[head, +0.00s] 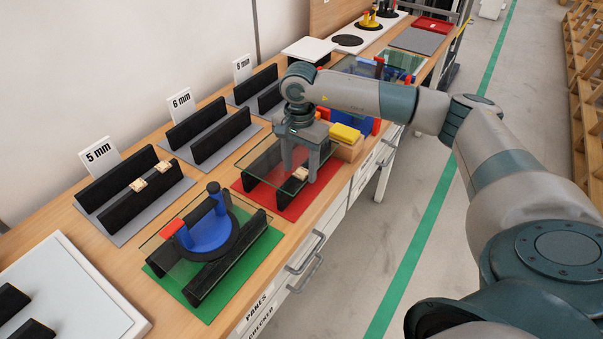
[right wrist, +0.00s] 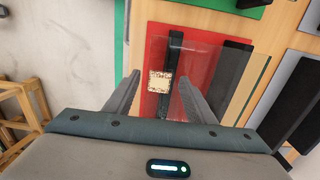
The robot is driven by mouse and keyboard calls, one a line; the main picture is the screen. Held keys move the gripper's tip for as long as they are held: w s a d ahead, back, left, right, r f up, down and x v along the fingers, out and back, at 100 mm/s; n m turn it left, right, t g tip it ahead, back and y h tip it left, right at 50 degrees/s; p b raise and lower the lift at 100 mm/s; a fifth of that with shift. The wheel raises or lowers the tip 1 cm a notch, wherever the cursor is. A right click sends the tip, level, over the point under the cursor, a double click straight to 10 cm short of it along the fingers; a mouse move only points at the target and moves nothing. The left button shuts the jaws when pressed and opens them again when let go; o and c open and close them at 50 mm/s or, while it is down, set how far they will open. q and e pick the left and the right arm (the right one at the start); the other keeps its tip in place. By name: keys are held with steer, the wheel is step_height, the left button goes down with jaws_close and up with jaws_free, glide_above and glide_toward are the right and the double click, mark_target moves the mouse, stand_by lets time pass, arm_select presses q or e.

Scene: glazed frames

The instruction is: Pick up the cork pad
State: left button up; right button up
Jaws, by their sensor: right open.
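A small pale cork pad (head: 300,174) lies on the glass pane (head: 266,157) over the red mat (head: 286,207). In the right wrist view the cork pad (right wrist: 159,82) is a square with dark speckles, beside a black rail (right wrist: 174,52). My right gripper (head: 300,170) points down over the pad, and the wrist view shows its open fingers (right wrist: 159,78) on either side of it. Its fingers look empty, and I cannot tell how far above the glass the tips are. Two more cork pads (head: 138,184) (head: 162,166) sit on the 5 mm rack. My left gripper is out of view.
A blue suction lifter (head: 208,232) stands on another pane over the green mat (head: 192,302). Yellow and wooden blocks (head: 345,133) stand just right of my right gripper. Black racks with 5, 6 and 8 mm signs (head: 181,104) line the wall side.

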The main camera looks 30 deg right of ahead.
steer(key=shift+c, duration=0.3)
steer(key=c, duration=1)
